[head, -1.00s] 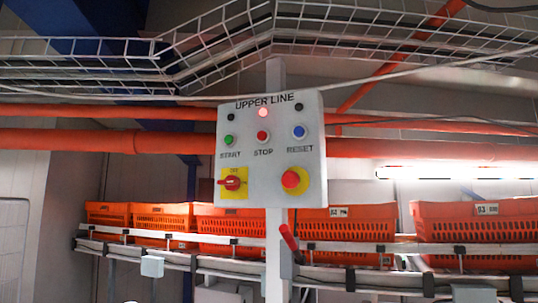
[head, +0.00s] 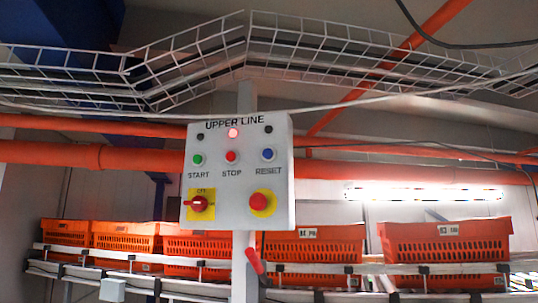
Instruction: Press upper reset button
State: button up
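The control box (head: 238,172) is a light grey panel marked "UPPER LINE", mounted on a white post a little left of the middle of the head view. The blue reset button (head: 268,154) sits on its right side, above the word "RESET". The red stop button (head: 231,156) is in the middle of the same row and the green start button (head: 198,159) is at the left. A red lamp (head: 233,133) glows above them. Nothing covers the reset button. My gripper is not in view.
Below the buttons are a red rotary switch (head: 198,204) on yellow and a red emergency knob (head: 258,201) on yellow. Orange totes (head: 446,242) stand on a conveyor behind the box. A red lever (head: 255,261) juts out below it. A wire cable tray (head: 330,57) and orange pipes run above and behind.

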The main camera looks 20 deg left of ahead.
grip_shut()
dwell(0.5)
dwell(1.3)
